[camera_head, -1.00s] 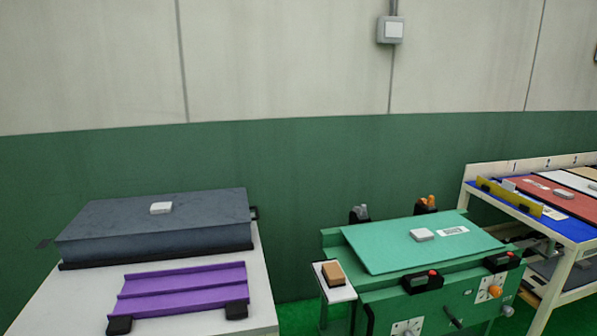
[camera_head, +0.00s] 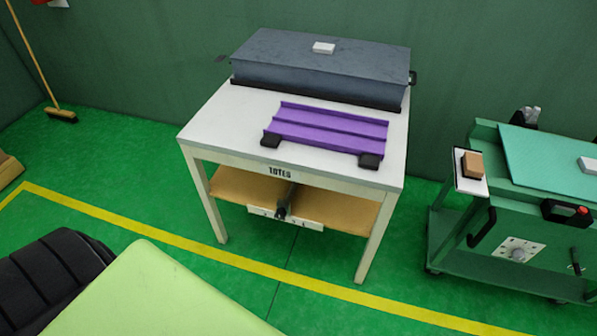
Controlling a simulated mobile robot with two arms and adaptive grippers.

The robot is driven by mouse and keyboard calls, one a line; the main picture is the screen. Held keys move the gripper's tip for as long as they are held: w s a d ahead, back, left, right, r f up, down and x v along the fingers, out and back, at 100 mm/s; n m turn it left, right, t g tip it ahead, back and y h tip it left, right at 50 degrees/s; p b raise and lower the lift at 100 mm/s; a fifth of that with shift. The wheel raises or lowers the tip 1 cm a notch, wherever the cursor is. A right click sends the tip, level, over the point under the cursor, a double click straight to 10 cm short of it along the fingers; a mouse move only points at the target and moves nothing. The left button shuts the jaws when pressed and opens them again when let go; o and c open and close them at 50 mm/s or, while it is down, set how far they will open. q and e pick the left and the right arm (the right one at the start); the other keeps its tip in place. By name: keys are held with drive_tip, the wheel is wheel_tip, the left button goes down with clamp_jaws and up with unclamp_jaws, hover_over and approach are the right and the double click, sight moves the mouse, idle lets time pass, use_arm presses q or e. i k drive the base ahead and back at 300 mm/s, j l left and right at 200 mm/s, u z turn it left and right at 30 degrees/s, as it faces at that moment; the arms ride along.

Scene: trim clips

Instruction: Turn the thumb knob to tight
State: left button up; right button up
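Two knob-like parts show, and I cannot tell which is the thumb knob. A grey round knob (camera_head: 518,254) sits on a white marked plate on the front of the green cart (camera_head: 478,243) at the right. A small black knob or handle (camera_head: 282,212) is at the middle of a white strip under the table marked TOTES. The markings are too small to read, so neither setting can be told. Neither of my grippers is in view.
The white table (camera_head: 222,118) holds a dark grey case (camera_head: 310,75) and a purple ribbed tray (camera_head: 328,130). The cart has a side shelf with a brown block (camera_head: 472,164). A broom (camera_head: 62,116) leans at the back left.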

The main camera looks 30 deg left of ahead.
sight(281, 214)
drive_tip(key=u, duration=1.15)
